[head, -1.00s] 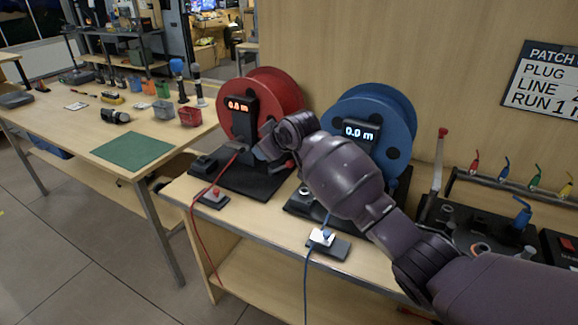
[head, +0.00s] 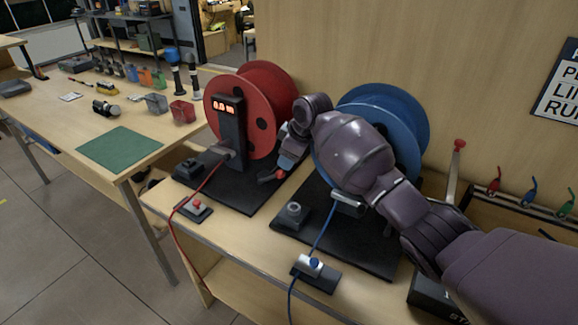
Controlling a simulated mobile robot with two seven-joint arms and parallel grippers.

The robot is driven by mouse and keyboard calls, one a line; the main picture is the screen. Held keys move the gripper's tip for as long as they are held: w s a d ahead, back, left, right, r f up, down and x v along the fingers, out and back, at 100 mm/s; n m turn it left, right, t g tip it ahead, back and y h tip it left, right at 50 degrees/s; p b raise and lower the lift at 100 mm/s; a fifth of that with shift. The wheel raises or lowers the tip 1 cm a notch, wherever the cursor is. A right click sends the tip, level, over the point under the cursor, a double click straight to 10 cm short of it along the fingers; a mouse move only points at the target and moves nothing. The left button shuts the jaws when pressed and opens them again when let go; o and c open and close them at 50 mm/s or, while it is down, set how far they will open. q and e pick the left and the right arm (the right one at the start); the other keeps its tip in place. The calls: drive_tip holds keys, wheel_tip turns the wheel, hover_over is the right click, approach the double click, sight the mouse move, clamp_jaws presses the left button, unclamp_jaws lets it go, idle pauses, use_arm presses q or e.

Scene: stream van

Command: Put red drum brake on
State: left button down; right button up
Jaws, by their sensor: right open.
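The red drum (head: 270,90) stands upright on a black base at the back of the bench, with a black post and a red display (head: 223,106) in front. My right gripper (head: 283,165) reaches in from the right, pointing down at the lever. It is open; whether the lever lies between its fingers or only beside them I cannot tell. A red line runs from the post over a red-buttoned block (head: 196,207). My left gripper is not in view.
The blue drum (head: 405,125) stands right of the red one, partly behind my right forearm. A blue line runs through a clamp block (head: 313,268) at the bench front. A table with a green mat (head: 120,148) and small bins stands at left.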

sight(282, 171)
drive_tip(key=b+x, duration=0.2)
drive_tip(key=x, duration=0.4)
drive_tip(key=shift+w+f, duration=0.15)
drive_tip(key=shift+f, duration=0.05)
drive_tip(key=b+x, duration=0.1)
drive_tip(key=x, duration=0.2)
drive_tip(key=shift+w+f, duration=0.1)
drive_tip(key=shift+f, duration=0.05)
drive_tip(key=shift+w+a+f, duration=0.15)
drive_tip(key=shift+w+f, duration=0.05)
drive_tip(key=shift+f, duration=0.2)
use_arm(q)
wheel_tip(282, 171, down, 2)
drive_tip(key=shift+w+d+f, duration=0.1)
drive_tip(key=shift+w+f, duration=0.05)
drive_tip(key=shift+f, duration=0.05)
use_arm(e)
drive_tip(key=c, duration=0.7)
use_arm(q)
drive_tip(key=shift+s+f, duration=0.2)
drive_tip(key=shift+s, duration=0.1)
use_arm(e)
clamp_jaws()
